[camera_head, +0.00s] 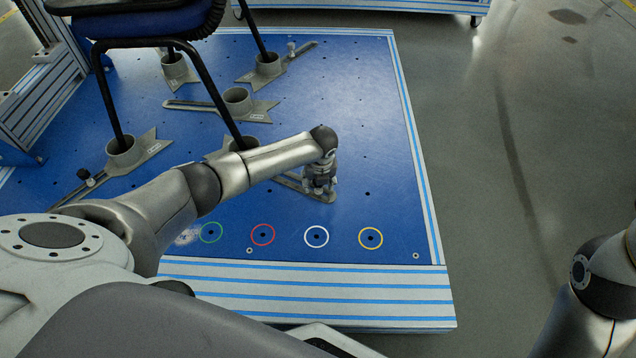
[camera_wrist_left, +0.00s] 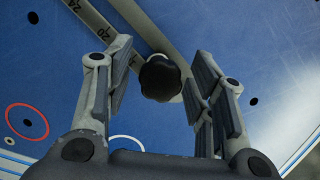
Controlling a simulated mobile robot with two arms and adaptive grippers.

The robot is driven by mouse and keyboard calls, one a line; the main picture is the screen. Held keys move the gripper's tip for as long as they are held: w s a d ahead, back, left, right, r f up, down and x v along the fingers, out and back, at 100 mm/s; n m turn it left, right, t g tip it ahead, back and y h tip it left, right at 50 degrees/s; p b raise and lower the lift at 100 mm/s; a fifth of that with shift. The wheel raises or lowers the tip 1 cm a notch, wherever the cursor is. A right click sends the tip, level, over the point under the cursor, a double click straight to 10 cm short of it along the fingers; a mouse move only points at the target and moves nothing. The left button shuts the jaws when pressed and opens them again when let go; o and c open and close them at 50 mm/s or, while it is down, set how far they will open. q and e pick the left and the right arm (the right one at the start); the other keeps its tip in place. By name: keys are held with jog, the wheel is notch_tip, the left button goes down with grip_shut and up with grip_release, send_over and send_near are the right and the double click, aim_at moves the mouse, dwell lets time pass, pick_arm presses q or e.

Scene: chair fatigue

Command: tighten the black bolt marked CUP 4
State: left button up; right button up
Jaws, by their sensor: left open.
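A black lobed bolt (camera_wrist_left: 160,78) sits on a grey slotted bar (camera_wrist_left: 135,35) with a printed number scale. My left gripper (camera_head: 320,188) points down over the front end of this bar, right of a partly hidden cup (camera_head: 238,144). In the left wrist view its fingers are open, one on either side of the bolt, with gaps visible. In the head view my left gripper hides the bolt. No CUP 4 marking is readable. My right arm (camera_head: 595,285) shows at the lower right; its gripper is out of view.
A chair (camera_head: 150,20) stands with its legs in grey cups on the blue platform (camera_head: 340,100). Another black bolt (camera_head: 85,175) is on the left bar. Green, red, white (camera_head: 316,237) and yellow rings mark the front. Grey floor (camera_head: 540,150) is clear to the right.

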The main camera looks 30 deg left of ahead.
pick_arm(q)
jog(key=shift+c, duration=0.4)
jog(key=c, duration=0.9)
jog(key=shift+m, duration=1)
jog(key=shift+m+h, duration=0.4)
jog(key=shift+m, duration=0.6)
jog(key=shift+t, duration=0.3)
